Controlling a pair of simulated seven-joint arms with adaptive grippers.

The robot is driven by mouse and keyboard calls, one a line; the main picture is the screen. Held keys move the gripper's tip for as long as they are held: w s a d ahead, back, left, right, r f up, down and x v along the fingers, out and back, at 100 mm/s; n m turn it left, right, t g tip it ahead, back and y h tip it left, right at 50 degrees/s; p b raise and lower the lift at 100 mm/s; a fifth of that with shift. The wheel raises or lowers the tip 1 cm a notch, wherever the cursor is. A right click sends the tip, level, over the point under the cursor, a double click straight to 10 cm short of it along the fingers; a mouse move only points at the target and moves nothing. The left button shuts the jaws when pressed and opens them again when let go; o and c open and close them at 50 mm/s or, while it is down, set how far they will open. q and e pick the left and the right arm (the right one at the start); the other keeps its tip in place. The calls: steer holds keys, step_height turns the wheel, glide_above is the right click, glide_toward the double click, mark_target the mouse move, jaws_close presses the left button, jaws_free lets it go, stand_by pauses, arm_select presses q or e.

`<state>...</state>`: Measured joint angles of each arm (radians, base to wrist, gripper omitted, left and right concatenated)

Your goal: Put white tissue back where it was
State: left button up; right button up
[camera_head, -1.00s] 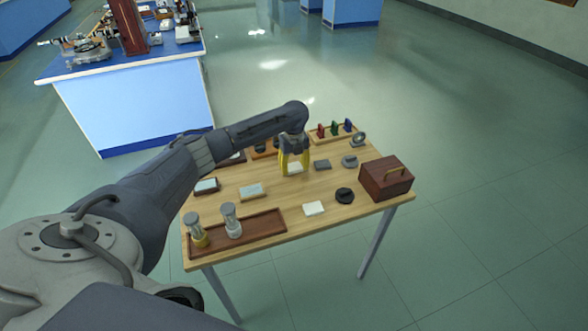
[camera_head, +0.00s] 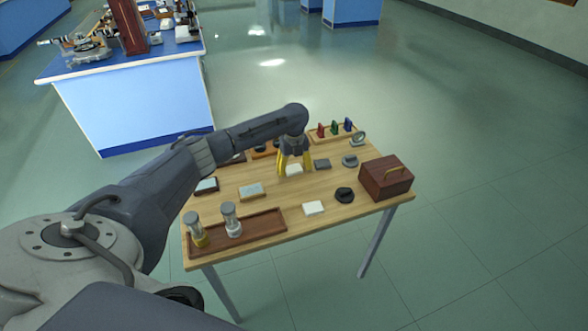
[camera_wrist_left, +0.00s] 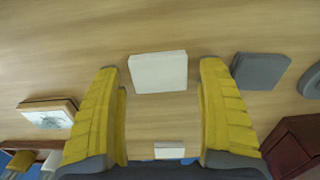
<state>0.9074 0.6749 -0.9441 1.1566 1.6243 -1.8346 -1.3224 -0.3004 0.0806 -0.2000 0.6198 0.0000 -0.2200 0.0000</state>
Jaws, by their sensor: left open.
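The white tissue (camera_head: 294,169), a flat white pad, lies on the wooden table (camera_head: 285,200) between the spread yellow fingers of my left gripper (camera_head: 295,172). In the left wrist view the tissue (camera_wrist_left: 158,72) sits in the gap between the fingertips (camera_wrist_left: 160,80), with bare wood showing on both sides of it. My left gripper is open and points down over it, apart from it. A second white pad (camera_head: 314,208) lies nearer the front edge and also shows in the left wrist view (camera_wrist_left: 169,150). My right gripper is out of view.
A dark grey pad (camera_head: 322,164) lies just right of the tissue. A brown wooden box (camera_head: 386,178) stands at the right edge. A brown tray (camera_head: 262,225) with two jars is at front left. A framed plate (camera_head: 251,191) lies left of the gripper.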

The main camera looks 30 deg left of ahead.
mark_target(294, 169)
arm_select(q)
step_height(294, 169, up, 12)
stand_by(0.6)
stand_by(1.3)
